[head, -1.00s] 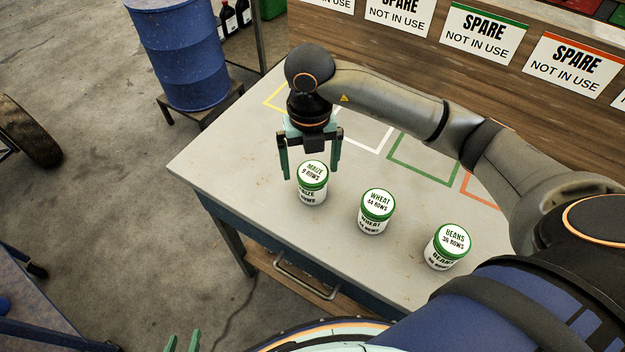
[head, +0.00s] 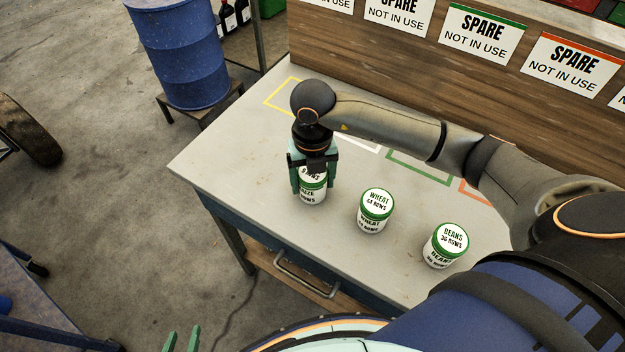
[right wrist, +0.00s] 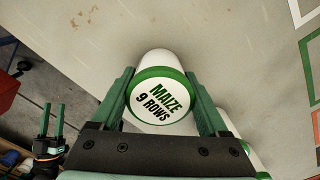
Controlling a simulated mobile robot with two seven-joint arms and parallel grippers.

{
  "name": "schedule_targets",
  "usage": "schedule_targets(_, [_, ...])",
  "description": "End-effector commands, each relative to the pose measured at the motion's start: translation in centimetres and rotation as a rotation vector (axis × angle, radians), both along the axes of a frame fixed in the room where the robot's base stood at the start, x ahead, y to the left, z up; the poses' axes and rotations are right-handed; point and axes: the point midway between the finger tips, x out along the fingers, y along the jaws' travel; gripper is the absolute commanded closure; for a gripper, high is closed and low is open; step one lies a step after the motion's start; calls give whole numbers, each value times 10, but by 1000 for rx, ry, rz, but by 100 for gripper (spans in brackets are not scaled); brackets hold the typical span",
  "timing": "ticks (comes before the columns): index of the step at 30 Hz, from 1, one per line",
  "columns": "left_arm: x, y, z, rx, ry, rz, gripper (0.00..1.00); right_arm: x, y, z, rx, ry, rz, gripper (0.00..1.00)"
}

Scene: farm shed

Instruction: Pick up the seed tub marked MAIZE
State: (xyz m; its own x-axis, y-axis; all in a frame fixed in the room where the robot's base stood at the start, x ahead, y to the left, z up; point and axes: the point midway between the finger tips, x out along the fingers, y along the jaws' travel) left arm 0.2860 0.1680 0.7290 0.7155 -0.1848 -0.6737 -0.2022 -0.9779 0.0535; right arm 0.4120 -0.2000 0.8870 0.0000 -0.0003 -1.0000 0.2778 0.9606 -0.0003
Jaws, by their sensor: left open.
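The white MAIZE seed tub (head: 312,194) with a green-rimmed lid stands upright on the table at the left of a row of three. My right gripper (head: 313,184) points down over it, its fingers against the tub's two sides. The right wrist view shows the lid (right wrist: 160,101) reading MAIZE, 9 ROWS, between both fingers. The WHEAT tub (head: 375,212) and the BEANS tub (head: 446,246) stand to its right, clear of the gripper. My left gripper (head: 182,340) is open and empty, low at the bottom edge, away from the table.
The grey table (head: 240,150) has coloured outlined squares along its back, partly hidden by my right arm. A wooden board with SPARE signs (head: 482,32) stands behind. A blue barrel (head: 180,55) is beyond the left corner. The table's left part is clear.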

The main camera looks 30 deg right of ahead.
Motion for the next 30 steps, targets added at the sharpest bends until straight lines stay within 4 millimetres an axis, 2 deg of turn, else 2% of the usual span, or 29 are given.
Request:
schedule_targets(2, [0, 0, 0, 0, -1, 0, 50, 0, 0, 0, 0, 0, 0, 38])
schedule_targets(15, [0, 0, 0, 0, -1, 0, 50, 0, 0, 0, 1, 0, 0, 87])
schedule_targets(25, [1, 0, -1, 0, -1, 1, 50, 1, 0, 4, 1, -2, 0, 88])
schedule_targets(30, [1, 0, -5, 0, -1, 1, 50, 1, 0, 20, 1, -6, 1, 88])
